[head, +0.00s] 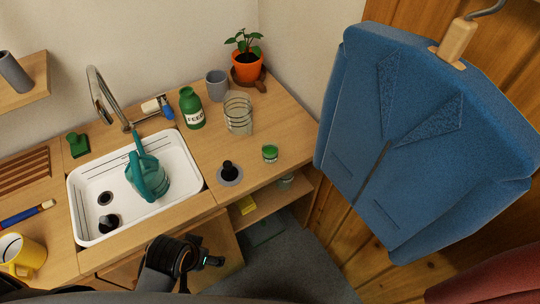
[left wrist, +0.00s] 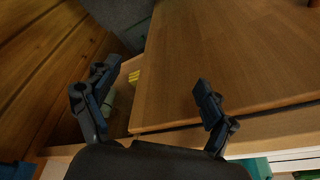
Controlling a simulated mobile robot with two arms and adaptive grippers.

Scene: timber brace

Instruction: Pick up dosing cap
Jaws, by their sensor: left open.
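A small clear cup with a green top or contents (head: 270,153), which looks like the dosing cap, stands near the right front edge of the wooden counter. A green bottle labelled FEED (head: 191,108) stands further back beside the sink. My left gripper (head: 214,262) is low in front of the counter, below and left of the small cup, and apart from it. In the left wrist view its two fingers (left wrist: 154,76) are spread with nothing between them. The small cup cannot be made out in that view. My right gripper is not in view.
A black-knobbed grey disc (head: 230,173) lies left of the cup, and a glass jar (head: 238,113) stands behind. A white sink (head: 87,227) holds a teal watering can (head: 150,177). A blue jacket (head: 425,130) hangs at right. Under the counter is an open shelf (head: 263,205).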

